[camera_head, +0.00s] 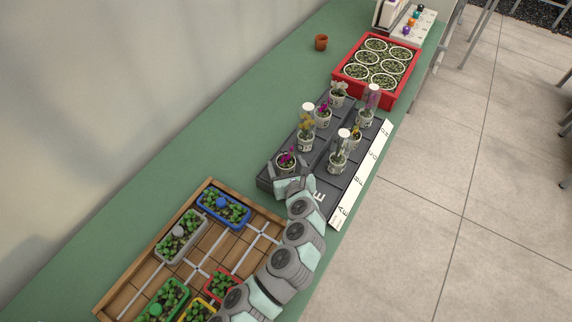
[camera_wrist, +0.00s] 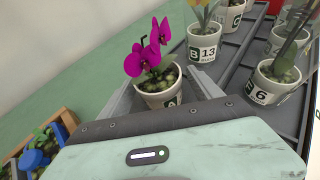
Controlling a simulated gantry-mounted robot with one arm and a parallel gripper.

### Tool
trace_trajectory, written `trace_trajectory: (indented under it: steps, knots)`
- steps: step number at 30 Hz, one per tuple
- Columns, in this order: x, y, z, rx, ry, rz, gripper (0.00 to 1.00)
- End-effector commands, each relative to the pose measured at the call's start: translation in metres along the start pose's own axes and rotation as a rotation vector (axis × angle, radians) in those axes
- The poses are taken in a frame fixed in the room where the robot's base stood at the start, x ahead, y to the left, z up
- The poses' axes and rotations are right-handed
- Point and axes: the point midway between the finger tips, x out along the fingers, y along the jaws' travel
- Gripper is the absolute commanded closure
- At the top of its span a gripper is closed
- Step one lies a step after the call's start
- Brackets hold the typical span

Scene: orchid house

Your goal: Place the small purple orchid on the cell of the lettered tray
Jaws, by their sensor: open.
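The small purple orchid (camera_head: 286,161) stands in a white pot at the near left end of the dark lettered tray (camera_head: 323,212). In the wrist view the orchid (camera_wrist: 158,88) has magenta flowers, and its pot sits upright between the fingers of my gripper (camera_wrist: 164,100). The gripper is open around the pot; I cannot tell whether either finger touches it. In the head view my gripper (camera_head: 292,182) partly hides the pot's near side. A cell of the tray near my wrist shows a white letter E. A white strip with letters (camera_head: 362,175) runs along the right edge.
Several other potted orchids stand on the tray, some under clear covers (camera_head: 341,152), close to the gripper. A wooden crate of coloured planters (camera_head: 208,184) lies nearer. A red tray of round pots (camera_head: 338,74) and a small terracotta pot (camera_head: 321,42) stand farther back.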

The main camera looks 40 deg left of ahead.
Motion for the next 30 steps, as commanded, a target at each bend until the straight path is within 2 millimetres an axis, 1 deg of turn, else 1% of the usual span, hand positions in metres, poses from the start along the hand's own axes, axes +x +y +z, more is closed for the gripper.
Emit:
trace_trajectory:
  steps: [2, 5, 8, 10, 15, 19, 24, 30]
  knots:
    - [-0.003, 0.000, 0.003, -0.001, -0.001, 0.000, 0.26]
    - [-0.015, -0.001, 0.003, 0.001, -0.002, -0.004, 0.26]
    - [-0.032, 0.000, 0.001, 0.004, 0.000, -0.003, 0.26]
    - [-0.047, -0.002, 0.004, 0.002, -0.004, -0.007, 0.26]
    - [-0.080, -0.001, 0.003, 0.003, -0.002, -0.005, 0.26]
    - [-0.101, -0.002, 0.004, 0.000, -0.003, -0.006, 0.26]
    - [-0.117, 0.000, 0.002, 0.001, 0.000, -0.001, 0.26]
    - [-0.121, 0.000, 0.002, 0.000, 0.000, -0.002, 0.26]
